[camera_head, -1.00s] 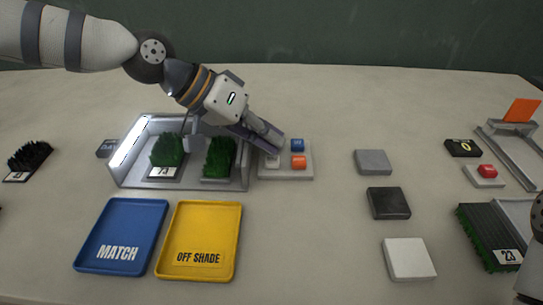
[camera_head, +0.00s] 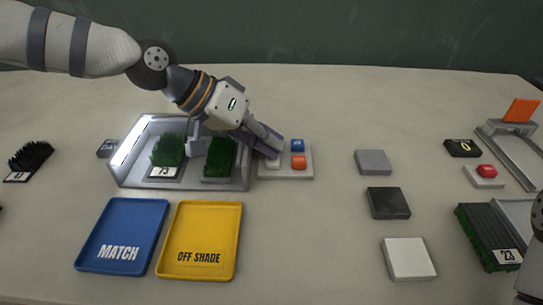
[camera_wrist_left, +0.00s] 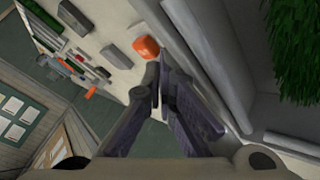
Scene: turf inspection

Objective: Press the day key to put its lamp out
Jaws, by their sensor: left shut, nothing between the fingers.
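A pale key panel (camera_head: 302,174) stands right of the metal viewing booth (camera_head: 243,180). It carries a blue key (camera_head: 298,145), an orange key (camera_head: 298,162) and a whitish key (camera_head: 273,163). I cannot read a label that tells which is the day key. My left gripper (camera_head: 277,149) is shut and empty, its tips low over the panel, close to the whitish key and partly hiding it. Contact cannot be told. The left wrist view shows the orange key (camera_wrist_left: 146,48) just beyond the fingertips (camera_wrist_left: 158,76). A bright strip (camera_head: 127,142) glows at the booth's left wall.
Two turf samples (camera_head: 168,150) (camera_head: 219,156) stand in the booth. A blue MATCH tray (camera_head: 84,257) and a yellow OFF SHADE tray (camera_head: 236,220) lie in front. Grey (camera_head: 373,162), black (camera_head: 388,203) and white (camera_head: 408,259) blocks lie right. A red button (camera_head: 487,171) is farther right.

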